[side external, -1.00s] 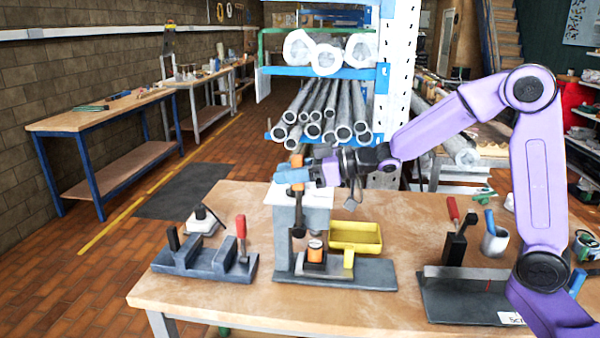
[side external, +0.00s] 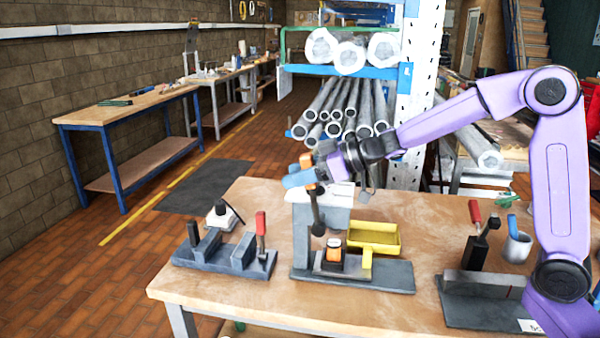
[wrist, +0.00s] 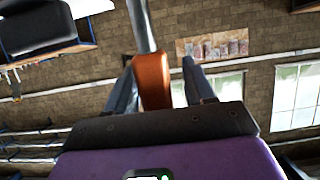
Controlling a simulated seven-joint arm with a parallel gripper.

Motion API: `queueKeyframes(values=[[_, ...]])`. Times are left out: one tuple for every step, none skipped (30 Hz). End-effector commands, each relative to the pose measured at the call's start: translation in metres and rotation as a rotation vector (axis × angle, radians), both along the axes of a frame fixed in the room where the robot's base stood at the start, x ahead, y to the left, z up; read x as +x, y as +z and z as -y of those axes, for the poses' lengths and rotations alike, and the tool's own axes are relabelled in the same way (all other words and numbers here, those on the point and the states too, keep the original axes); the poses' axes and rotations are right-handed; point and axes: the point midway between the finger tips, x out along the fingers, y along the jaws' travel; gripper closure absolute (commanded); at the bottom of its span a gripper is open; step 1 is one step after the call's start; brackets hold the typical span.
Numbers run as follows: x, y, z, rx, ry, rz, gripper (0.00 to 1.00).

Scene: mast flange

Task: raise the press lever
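The press (side external: 330,208) is a pale grey block on a dark grey base (side external: 390,277) at the bench's middle. Its lever (side external: 317,212) has a dark arm and an orange handle (side external: 307,162), and points up, leaning slightly left. My gripper (side external: 300,178), with blue fingers, is at the handle. In the wrist view the orange handle (wrist: 152,82) is between the two fingers of my gripper (wrist: 162,75). The left finger is against or very close to it; a narrow gap shows on the right. An orange-topped piece (side external: 334,250) sits under the press.
A yellow bin (side external: 374,238) stands right of the press. A grey clamp fixture (side external: 225,257) with a red handle is on the left. Another fixture (side external: 485,300) and a mug (side external: 516,246) are at the right. A pipe rack (side external: 345,100) stands behind the bench.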

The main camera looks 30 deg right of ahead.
Motion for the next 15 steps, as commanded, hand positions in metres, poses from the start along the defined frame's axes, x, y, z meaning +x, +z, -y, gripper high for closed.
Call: queueKeyframes(values=[[0.0, 0.001, 0.001, 0.001, -0.001, 0.002, 0.47], [0.0, 0.001, 0.001, 0.001, -0.001, 0.002, 0.47], [0.0, 0.001, 0.001, 0.001, -0.002, 0.002, 0.47], [0.0, 0.001, 0.001, 0.002, -0.002, 0.003, 0.47], [0.0, 0.002, 0.002, 0.002, -0.002, 0.003, 0.47], [0.0, 0.002, 0.002, 0.002, -0.003, 0.004, 0.47], [-0.001, 0.003, 0.004, 0.002, -0.003, 0.004, 0.47], [-0.003, 0.004, 0.005, 0.003, -0.003, 0.004, 0.47], [-0.005, 0.006, 0.008, 0.004, -0.004, 0.005, 0.47], [-0.007, 0.007, 0.01, 0.004, -0.004, 0.005, 0.47], [-0.009, 0.009, 0.013, 0.004, -0.005, 0.006, 0.47], [-0.014, 0.011, 0.016, 0.002, -0.003, 0.006, 0.47], [-0.017, 0.013, 0.02, 0.005, -0.004, 0.005, 0.47], [-0.021, 0.016, 0.023, 0.003, -0.004, 0.007, 0.47], [-0.026, 0.019, 0.029, 0.003, -0.006, 0.007, 0.47]])
